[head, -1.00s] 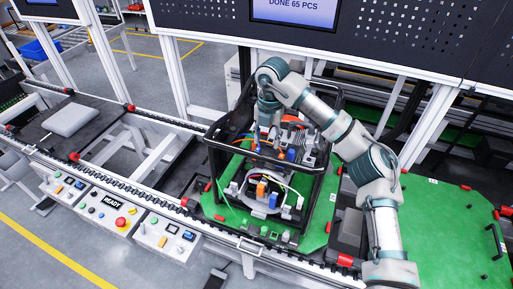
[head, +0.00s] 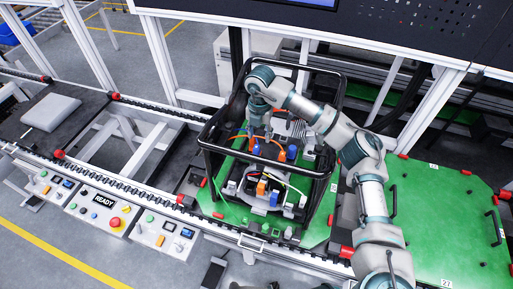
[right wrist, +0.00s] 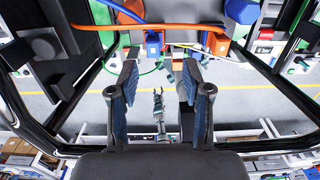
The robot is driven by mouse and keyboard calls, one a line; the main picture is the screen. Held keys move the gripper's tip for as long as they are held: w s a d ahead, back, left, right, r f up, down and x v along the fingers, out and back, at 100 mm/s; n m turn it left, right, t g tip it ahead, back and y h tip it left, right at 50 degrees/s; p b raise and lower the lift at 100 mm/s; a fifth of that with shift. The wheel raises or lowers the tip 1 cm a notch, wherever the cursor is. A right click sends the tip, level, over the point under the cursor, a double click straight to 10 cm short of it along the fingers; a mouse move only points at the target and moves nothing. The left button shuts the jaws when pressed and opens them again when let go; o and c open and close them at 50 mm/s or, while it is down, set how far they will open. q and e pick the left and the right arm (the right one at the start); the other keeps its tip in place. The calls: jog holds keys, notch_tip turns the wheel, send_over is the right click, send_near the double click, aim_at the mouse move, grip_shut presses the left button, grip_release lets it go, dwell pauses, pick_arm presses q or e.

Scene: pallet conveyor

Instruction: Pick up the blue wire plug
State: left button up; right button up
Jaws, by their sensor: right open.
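Blue plugs sit inside a black tubular frame (head: 208,165). One blue plug (head: 256,150) is below my right gripper (head: 256,126); another blue plug (head: 291,152) is to its right. In the right wrist view, a blue plug (right wrist: 153,46) lies beyond the gap between the fingers, beside an orange wire (right wrist: 175,26). A larger blue plug (right wrist: 241,11) shows at upper right. My right gripper is open and empty in the wrist view (right wrist: 155,80), its pads apart. A small grey and teal arm shape, possibly my left gripper (right wrist: 158,98), is far below; its jaws are unclear.
The frame stands on a green pallet (head: 225,205) on the conveyor. Its black bars surround the right gripper closely. Orange plugs (right wrist: 217,43) and wires crowd the blue plugs. A control box with buttons (head: 104,208) is at front left. Another green pallet (head: 435,215) is at right.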

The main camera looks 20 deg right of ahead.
aim_at(256, 146)
jog(key=f, duration=0.1)
jog(key=f+p, duration=0.1)
jog(key=f, duration=0.1)
jog(key=shift+w+a+f, duration=0.2)
jog(key=shift+f, duration=0.05)
jog(key=f, duration=0.1)
jog(key=f+p, duration=0.1)
jog(key=f, duration=0.1)
jog(key=shift+a+f+p, duration=0.25)
jog(key=shift+p, duration=0.15)
jog(key=shift+f, duration=0.3)
pick_arm(q)
jog(key=w+r, duration=0.2)
jog(key=r, duration=0.1)
pick_arm(e)
grip_shut()
